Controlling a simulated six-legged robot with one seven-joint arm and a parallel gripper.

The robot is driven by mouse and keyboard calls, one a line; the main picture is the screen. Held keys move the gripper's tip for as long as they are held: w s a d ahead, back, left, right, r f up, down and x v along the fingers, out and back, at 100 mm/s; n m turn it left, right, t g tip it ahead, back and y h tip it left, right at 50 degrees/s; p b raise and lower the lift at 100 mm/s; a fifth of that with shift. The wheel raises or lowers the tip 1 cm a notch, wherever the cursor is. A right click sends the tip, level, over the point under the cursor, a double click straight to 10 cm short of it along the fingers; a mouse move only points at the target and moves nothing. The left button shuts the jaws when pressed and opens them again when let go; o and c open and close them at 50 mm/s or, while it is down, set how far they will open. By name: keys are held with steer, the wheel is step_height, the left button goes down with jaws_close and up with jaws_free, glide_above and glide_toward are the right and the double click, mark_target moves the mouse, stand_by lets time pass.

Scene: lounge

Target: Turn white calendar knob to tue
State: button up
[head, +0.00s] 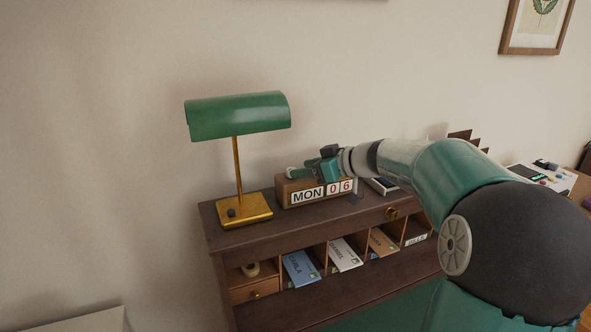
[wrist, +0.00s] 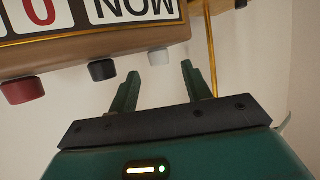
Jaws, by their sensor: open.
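The wooden desk calendar (head: 283,196) stands on top of the desk and reads MON 06. In the wrist view the calendar (wrist: 120,38) appears upside down, with MON and a red 0 showing. A white knob (wrist: 158,56), a black knob (wrist: 102,70) and a red knob (wrist: 18,92) stick out along its top edge. The white knob is the one by MON. My gripper (wrist: 160,78) is open and empty, its two green fingers pointing at the white knob, which shows between the fingertips. No contact is visible.
A green-shaded brass lamp (head: 237,116) stands just left of the calendar; its brass stem (wrist: 210,50) shows close by in the wrist view. The desk (head: 222,240) has pigeonholes with several envelopes below. A dark flat device (head: 382,185) lies right of the calendar.

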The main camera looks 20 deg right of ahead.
steer(key=shift+x, duration=1.85)
steer(key=shift+c, duration=0.4)
steer(key=c, duration=0.9)
steer(key=shift+a+m, duration=0.1)
steer(key=shift+m, duration=0.2)
steer(key=m+h, duration=0.1)
steer(key=m+t+h, duration=0.1)
steer(key=h, duration=0.1)
steer(key=m+h, duration=0.1)
steer(key=m, duration=0.1)
steer(key=shift+s+a+t+h, duration=0.15)
steer(key=shift+a+t+h, duration=0.2)
steer(key=shift+t+h, duration=0.05)
steer(key=shift+m+h, duration=1.1)
steer(key=shift+h, duration=0.2)
steer(key=shift+m+h, duration=0.7)
steer(key=shift+h, duration=0.1)
